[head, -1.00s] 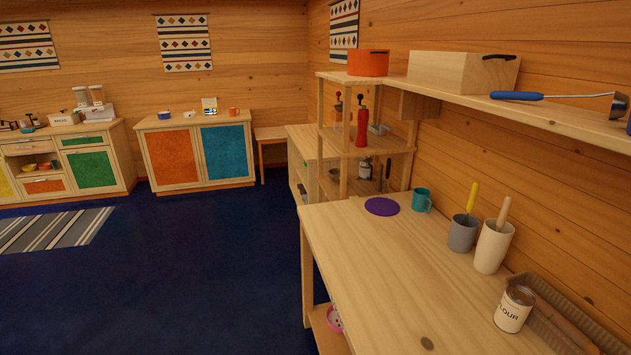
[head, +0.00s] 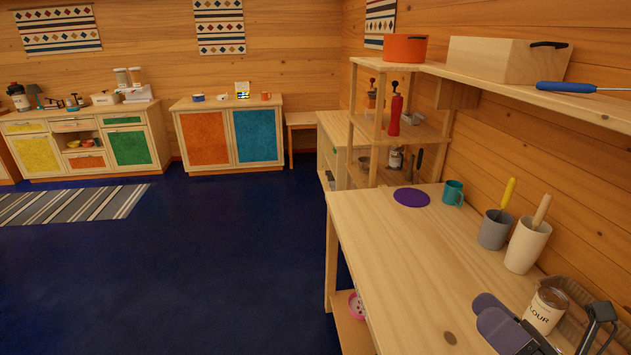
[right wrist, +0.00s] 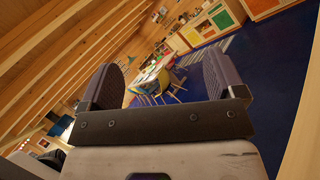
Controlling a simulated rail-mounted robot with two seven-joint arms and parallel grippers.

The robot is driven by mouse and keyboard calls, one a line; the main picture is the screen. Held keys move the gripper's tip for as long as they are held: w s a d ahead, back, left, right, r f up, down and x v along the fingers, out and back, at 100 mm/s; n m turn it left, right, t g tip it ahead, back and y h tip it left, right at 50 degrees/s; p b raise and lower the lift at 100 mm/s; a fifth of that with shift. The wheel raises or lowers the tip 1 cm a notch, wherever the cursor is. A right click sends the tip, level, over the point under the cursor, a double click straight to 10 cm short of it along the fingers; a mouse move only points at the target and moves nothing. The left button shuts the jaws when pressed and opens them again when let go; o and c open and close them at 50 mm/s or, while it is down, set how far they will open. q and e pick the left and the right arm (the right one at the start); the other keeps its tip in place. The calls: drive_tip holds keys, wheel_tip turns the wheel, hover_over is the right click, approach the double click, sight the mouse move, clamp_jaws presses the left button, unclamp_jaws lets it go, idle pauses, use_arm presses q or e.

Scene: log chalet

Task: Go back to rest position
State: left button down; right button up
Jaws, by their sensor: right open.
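My right gripper (head: 547,318) is at the lower right of the head view, over the near end of the wooden worktop (head: 415,265). It is open, with its two dark fingers apart and a flour can (head: 544,308) showing between and behind them. In the right wrist view the right gripper (right wrist: 160,82) has nothing between its fingers, and the room beyond appears tilted. My left gripper is in neither view.
A beige cup (head: 526,246), a grey cup (head: 494,230), a teal mug (head: 453,193) and a purple disc (head: 411,197) stand along the worktop. A wall shelf (head: 520,88) overhangs it.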

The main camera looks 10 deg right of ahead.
drive_tip(key=w+d+f+m+t+h+p, duration=0.15)
drive_tip(key=d+m+h, duration=0.25)
drive_tip(key=m+h, duration=0.5)
drive_tip(key=w+d+r+m+t+h+b, duration=0.15)
drive_tip(key=d+m+h, duration=0.35)
drive_tip(key=m, duration=0.5)
drive_tip(key=s+f+m+g+h+p, duration=0.2)
drive_tip(key=f+m+g, duration=0.25)
drive_tip(key=f, duration=0.25)
drive_tip(key=s+f+m+g+h+p, duration=0.1)
drive_tip(key=f+m+g+h+p, duration=0.15)
drive_tip(key=f+m+g, duration=0.4)
drive_tip(key=s+a+f+m+g+y+p, duration=0.1)
drive_tip(key=s+a+f+g+y+p, duration=0.2)
drive_tip(key=s+a+f, duration=0.4)
drive_tip(key=s+a+f+m+g+y+p, duration=0.2)
drive_tip(key=s+a+f, duration=0.5)
drive_tip(key=s, duration=0.6)
drive_tip(key=shift+f+g+y+p, duration=0.5)
drive_tip(key=shift+f+y+p, duration=0.05)
drive_tip(key=shift+f+p, duration=0.2)
drive_tip(key=shift+a, duration=0.15)
